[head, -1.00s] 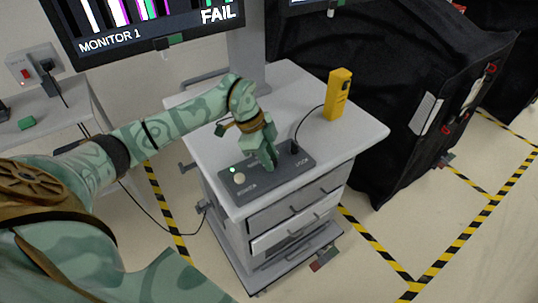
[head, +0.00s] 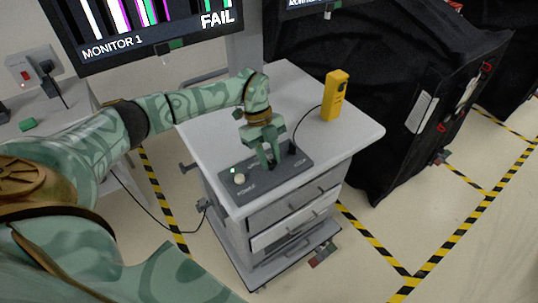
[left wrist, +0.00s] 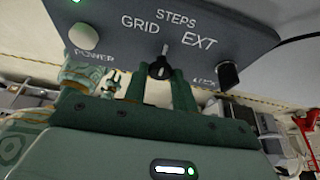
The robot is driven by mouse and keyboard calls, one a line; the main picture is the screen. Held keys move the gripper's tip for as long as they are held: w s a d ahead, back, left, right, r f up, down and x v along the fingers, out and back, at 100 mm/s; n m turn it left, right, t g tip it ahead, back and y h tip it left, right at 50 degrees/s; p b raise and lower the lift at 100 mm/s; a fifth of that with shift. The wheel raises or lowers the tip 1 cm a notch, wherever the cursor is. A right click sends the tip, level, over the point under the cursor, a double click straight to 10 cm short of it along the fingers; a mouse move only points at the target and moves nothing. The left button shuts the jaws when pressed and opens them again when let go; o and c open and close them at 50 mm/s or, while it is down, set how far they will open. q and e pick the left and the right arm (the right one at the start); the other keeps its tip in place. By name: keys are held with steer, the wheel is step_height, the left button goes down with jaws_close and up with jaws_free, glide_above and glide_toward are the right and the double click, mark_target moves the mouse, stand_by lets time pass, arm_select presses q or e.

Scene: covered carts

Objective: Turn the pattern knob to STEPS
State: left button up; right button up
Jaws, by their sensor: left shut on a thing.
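The dark control box (head: 262,183) lies on the cart top; in the left wrist view its panel (left wrist: 110,22) reads POWER, GRID, STEPS and EXT. The black pattern knob (left wrist: 159,69) sits below these labels. Its white pointer line aims up and slightly right, towards STEPS (left wrist: 175,18). My left gripper (head: 269,163) is over the box, its fingers on either side of the knob and shut on it; the fingers also show in the left wrist view (left wrist: 158,80). In the head view the knob is hidden by the fingers. My right gripper is out of view.
Monitor 1 (head: 150,25) shows coloured bars and FAIL. A yellow handheld device (head: 334,95) stands on the grey cart (head: 350,131), its cable running to the box. A pale button (left wrist: 83,36) and a black plug (left wrist: 228,75) flank the knob. A black covered cart (head: 385,90) stands at right.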

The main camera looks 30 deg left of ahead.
arm_select(q)
steer(key=shift+r, duration=0.1)
stand_by(0.4)
steer(key=o, duration=1)
steer(key=v, duration=1.6)
steer(key=shift+w+r+p, duration=0.1)
steer(key=shift+w+p, duration=0.05)
steer(key=shift+p, duration=0.25)
